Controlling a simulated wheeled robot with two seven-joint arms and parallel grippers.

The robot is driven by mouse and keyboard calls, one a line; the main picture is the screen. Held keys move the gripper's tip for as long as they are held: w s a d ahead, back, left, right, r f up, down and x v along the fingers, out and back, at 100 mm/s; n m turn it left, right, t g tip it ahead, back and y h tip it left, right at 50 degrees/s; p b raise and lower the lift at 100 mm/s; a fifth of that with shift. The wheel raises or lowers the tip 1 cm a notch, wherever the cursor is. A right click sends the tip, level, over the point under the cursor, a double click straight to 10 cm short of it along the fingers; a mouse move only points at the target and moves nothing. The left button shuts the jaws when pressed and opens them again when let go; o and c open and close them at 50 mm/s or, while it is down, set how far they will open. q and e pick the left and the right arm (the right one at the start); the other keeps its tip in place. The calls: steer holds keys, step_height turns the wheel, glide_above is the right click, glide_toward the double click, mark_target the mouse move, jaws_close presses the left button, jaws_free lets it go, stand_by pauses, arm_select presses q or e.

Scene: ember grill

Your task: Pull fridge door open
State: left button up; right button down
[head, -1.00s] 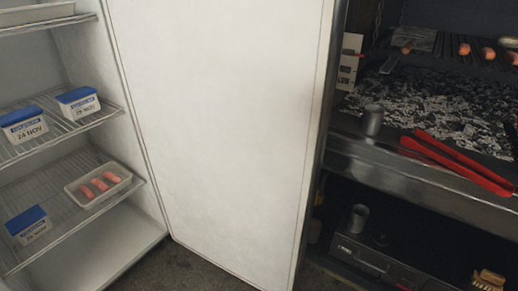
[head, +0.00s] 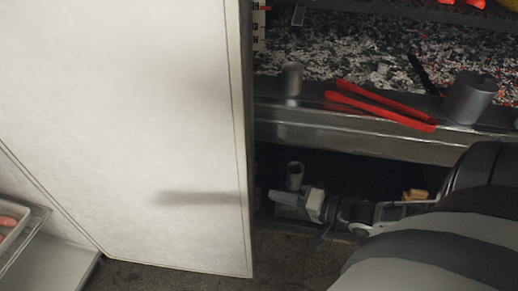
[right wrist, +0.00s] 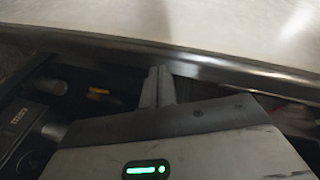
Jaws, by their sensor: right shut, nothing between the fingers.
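The fridge door (head: 130,120) stands open as a large white panel in the left half of the head view. Its free edge is upright near the middle, and a faint shadow falls on its lower part. My right gripper (head: 280,198) is shut and empty, low and just right of that edge. Its fingertips point left toward the door; I cannot tell whether they touch it. In the right wrist view the closed fingers (right wrist: 156,86) sit just below a dark edge, with a pale, blurred surface (right wrist: 200,25) beyond. My left gripper is out of view.
A fridge tray with sausages (head: 12,236) shows at the lower left. On the grill's front ledge (head: 300,118) lie red tongs (head: 385,108) beside a small metal cup (head: 292,78) and a larger grey pot (head: 470,98).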

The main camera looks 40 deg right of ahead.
steer(key=w+d+r+m+t, duration=0.2)
steer(key=w+d+r+m, duration=0.2)
steer(key=d+r, duration=0.4)
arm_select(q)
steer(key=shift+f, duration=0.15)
arm_select(e)
steer(key=w+a, duration=0.5)
steer(key=a, duration=0.1)
steer(key=shift+w+a+f+y, duration=0.15)
steer(key=shift+a+f+y, duration=0.15)
steer(key=shift+f+y, duration=0.15)
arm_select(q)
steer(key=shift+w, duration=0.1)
